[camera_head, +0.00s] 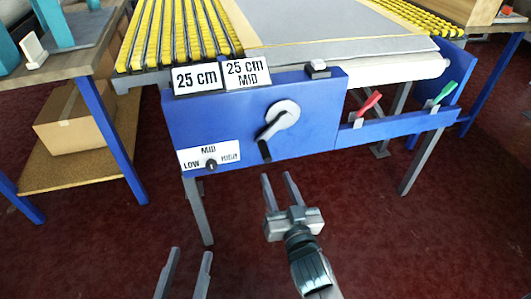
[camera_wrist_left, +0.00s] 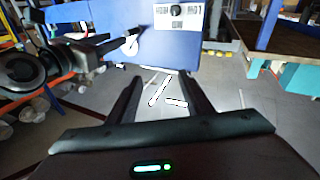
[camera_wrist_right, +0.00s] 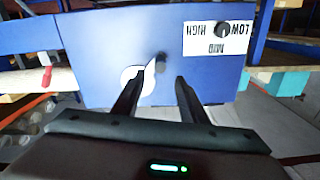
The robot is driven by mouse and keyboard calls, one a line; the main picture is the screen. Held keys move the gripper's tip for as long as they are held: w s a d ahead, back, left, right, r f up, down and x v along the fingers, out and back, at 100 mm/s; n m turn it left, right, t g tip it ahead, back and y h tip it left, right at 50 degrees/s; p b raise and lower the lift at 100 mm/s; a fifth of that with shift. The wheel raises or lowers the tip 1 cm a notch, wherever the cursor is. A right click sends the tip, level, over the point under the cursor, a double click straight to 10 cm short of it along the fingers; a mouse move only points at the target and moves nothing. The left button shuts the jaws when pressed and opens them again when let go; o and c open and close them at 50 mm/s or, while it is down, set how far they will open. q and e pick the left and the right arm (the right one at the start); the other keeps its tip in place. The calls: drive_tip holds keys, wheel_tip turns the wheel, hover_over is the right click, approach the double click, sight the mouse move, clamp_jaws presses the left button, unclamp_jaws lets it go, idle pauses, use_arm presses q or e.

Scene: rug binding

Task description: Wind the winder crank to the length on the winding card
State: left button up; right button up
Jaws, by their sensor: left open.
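The winder crank (camera_head: 281,116) is a light grey arm on the front of the blue winder box (camera_head: 190,120). Its black handle (camera_head: 265,151) hangs down and left. A card reading "25 cm MID" (camera_head: 247,74) stands on top of the box, beside a sign reading "25 cm" (camera_head: 196,79). My right gripper (camera_head: 278,177) is open and empty, below the handle and apart from it. In the right wrist view the handle (camera_wrist_right: 161,62) shows beyond the fingertips (camera_wrist_right: 158,78). My left gripper (camera_head: 189,250) is open and empty, lower left of the box.
A black knob (camera_head: 211,164) sits on a LOW/MID/HIGH dial at the box's lower left. A red lever (camera_head: 368,103) and a green lever (camera_head: 444,92) stand on the rail at right. A table with a cardboard box (camera_head: 75,118) below is at left. The floor in front is clear.

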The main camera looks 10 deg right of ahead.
sight(265, 152)
drive_tip(key=w+b, duration=0.1)
drive_tip(key=w, duration=0.9)
drive_tip(key=shift+w+a, duration=0.1)
drive_tip(key=shift+a, duration=0.05)
use_arm(q)
drive_tip(key=shift+s+d+r+t+h, duration=0.15)
drive_tip(key=shift+s+r+t, duration=0.25)
drive_tip(key=shift+r, duration=0.35)
drive_tip(key=shift+s+a+r+t+h, duration=0.1)
drive_tip(key=shift+s+r+t+h, duration=0.15)
drive_tip(key=shift+r+t, duration=0.4)
drive_tip(key=shift+s+d+r+t+h, duration=0.1)
drive_tip(key=shift+s+r+t, duration=0.25)
drive_tip(key=shift+r, duration=0.5)
use_arm(e)
drive_tip(key=shift+w, duration=0.7)
clamp_jaws()
